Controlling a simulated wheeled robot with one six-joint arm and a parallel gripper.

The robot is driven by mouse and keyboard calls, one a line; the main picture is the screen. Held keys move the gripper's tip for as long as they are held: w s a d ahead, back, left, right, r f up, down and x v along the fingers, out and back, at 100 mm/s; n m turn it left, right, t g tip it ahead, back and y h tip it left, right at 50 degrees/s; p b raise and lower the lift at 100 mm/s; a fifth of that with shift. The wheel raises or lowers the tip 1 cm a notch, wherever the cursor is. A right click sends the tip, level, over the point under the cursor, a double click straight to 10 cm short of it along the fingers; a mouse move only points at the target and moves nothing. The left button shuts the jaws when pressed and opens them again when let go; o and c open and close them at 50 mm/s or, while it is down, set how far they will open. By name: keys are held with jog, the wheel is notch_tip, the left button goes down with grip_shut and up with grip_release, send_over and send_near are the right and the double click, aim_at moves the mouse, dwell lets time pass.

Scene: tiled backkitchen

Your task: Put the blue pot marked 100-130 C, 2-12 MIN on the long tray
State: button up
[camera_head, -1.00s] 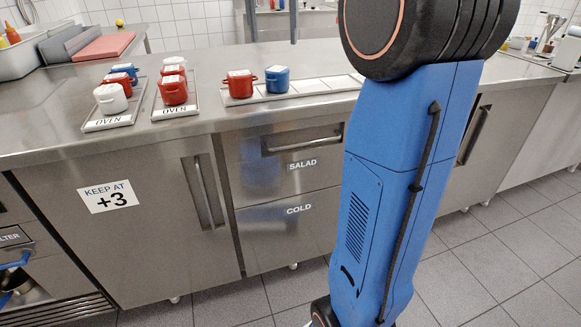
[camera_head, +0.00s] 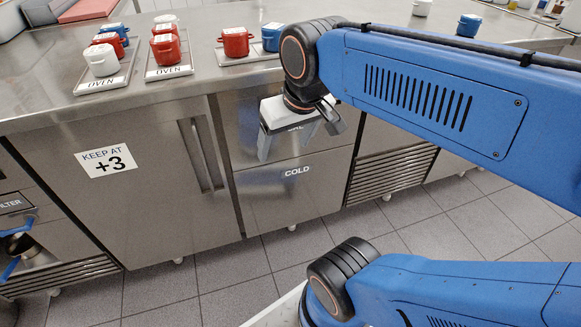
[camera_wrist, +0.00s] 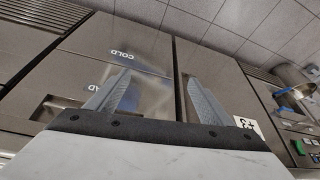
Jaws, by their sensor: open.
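My arm hides much of the long tray. My gripper (camera_head: 288,143) is open and empty in front of the drawers, below the counter edge. In the wrist view, its spread fingers (camera_wrist: 160,80) have nothing between them.
Red and white pots fill the left OVEN tray and a second OVEN tray (camera_head: 168,72). A white pot (camera_head: 421,7) stands at the back right. The steel counter edge (camera_head: 150,97) lies above and behind my gripper. Tiled floor (camera_head: 215,275) is clear in front.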

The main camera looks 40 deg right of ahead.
jog(key=shift+n, duration=0.5)
jog(key=s+f, duration=0.2)
jog(key=f, duration=0.1)
jog(key=s+f, duration=0.1)
jog(key=f, duration=0.1)
jog(key=shift+s+a, duration=0.1)
jog(key=shift+a, duration=0.3)
